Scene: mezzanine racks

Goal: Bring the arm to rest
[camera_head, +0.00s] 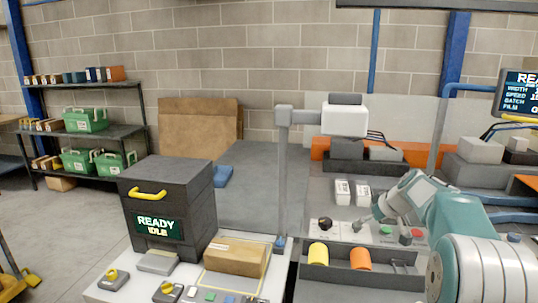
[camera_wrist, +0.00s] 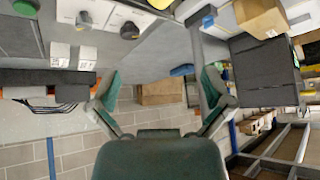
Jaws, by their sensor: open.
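My arm (camera_head: 450,215), teal and pale grey, enters the head view from the lower right and reaches over the right-hand bench. Its far end with my gripper (camera_head: 364,225) is small there and hard to make out in detail. In the wrist view, my gripper (camera_wrist: 160,88) shows two teal and grey fingers spread wide apart. The wrist picture appears upside down.
A dark box machine (camera_head: 165,205) reading "READY IDLE" stands left, beside a cardboard box (camera_head: 236,257). A grey post (camera_head: 283,175) with a white head rises mid-scene. Yellow (camera_head: 318,254) and orange (camera_head: 361,259) rolls sit in the bench's front tray. Shelves (camera_head: 125,130) hold green crates.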

